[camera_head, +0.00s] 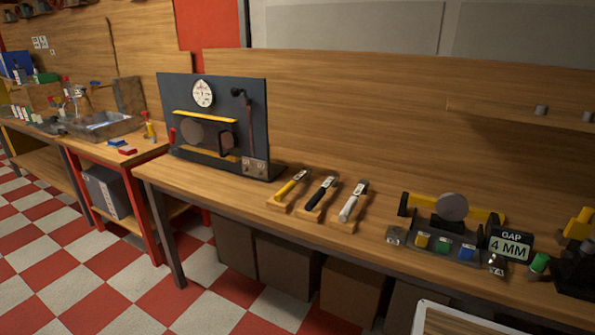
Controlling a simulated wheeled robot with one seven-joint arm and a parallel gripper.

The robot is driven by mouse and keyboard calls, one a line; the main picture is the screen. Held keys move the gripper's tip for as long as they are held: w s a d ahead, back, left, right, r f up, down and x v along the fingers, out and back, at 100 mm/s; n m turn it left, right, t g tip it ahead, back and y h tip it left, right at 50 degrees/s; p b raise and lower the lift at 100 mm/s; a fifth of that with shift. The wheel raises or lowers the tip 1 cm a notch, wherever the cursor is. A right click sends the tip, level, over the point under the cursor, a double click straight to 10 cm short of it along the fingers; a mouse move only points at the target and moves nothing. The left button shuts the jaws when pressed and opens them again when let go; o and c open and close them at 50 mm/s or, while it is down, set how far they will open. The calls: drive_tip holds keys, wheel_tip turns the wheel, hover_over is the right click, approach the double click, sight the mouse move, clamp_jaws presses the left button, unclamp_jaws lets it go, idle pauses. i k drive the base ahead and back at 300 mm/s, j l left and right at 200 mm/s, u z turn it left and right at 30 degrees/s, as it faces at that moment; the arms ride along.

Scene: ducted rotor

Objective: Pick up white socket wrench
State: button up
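The white socket wrench (353,201) lies on the wooden workbench (236,191), rightmost of three similar tools in a row. It looks light grey to white with a dark head end at the upper right. It rests on a small wooden block or holder. A black-handled tool (320,192) lies just to its left, and a yellow-handled tool (289,188) lies further left. My gripper is not visible in this view.
A dark panel with a dial (257,104) stands left of the tools. A fixture with a grey disc (452,207) and a "GAP 4 MM" sign (510,245) stand to the right. Boxes (285,265) sit under the bench. The checkered floor (120,290) at lower left is clear.

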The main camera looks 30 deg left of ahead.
sight(363, 184)
drive_tip(key=i+j, duration=0.1)
drive_tip(key=j, duration=0.35)
drive_tip(key=i+j, duration=0.1)
drive_tip(key=j, duration=0.3)
drive_tip(key=i+j, duration=0.1)
drive_tip(key=j, duration=0.35)
drive_tip(key=i+j, duration=0.1)
drive_tip(key=j, duration=0.35)
drive_tip(key=i+j, duration=0.1)
drive_tip(key=j, duration=0.35)
drive_tip(key=i+j, duration=0.1)
drive_tip(key=j, duration=0.3)
drive_tip(key=i+j, duration=0.1)
drive_tip(key=j, duration=0.35)
